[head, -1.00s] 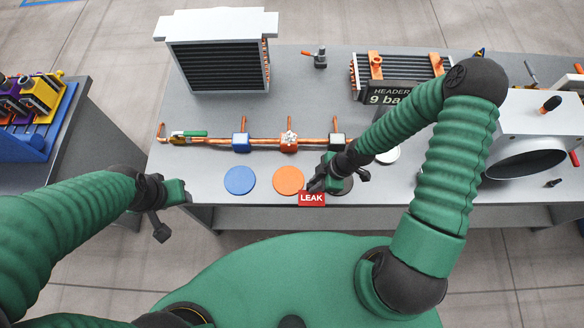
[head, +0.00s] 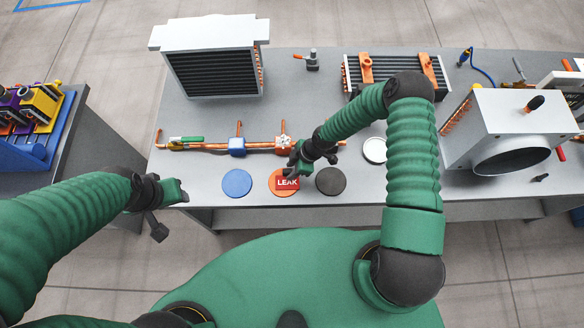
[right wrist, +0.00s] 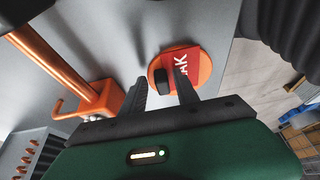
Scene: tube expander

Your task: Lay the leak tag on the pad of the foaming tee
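The red LEAK tag (head: 287,183) lies on the orange pad (head: 275,188), over its right part. The tag (right wrist: 194,62) and orange pad (right wrist: 157,63) also show in the right wrist view, with a black block (right wrist: 161,82) on them. My right gripper (head: 292,170) is at the tag. In the wrist view its fingers (right wrist: 160,72) stand apart around the block, with a gap on the left; one finger covers part of the tag. White foam shows on the orange tee (head: 283,140) behind this pad. My left gripper (head: 180,192) is at the table's left front edge, away from the tag.
A blue pad (head: 237,181) lies left and a dark grey pad (head: 331,181) right of the orange one. The copper pipe (head: 205,146) runs behind them. A white-ringed disc (head: 375,150) and a white ducted box (head: 510,125) are at right. The front table strip is clear.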

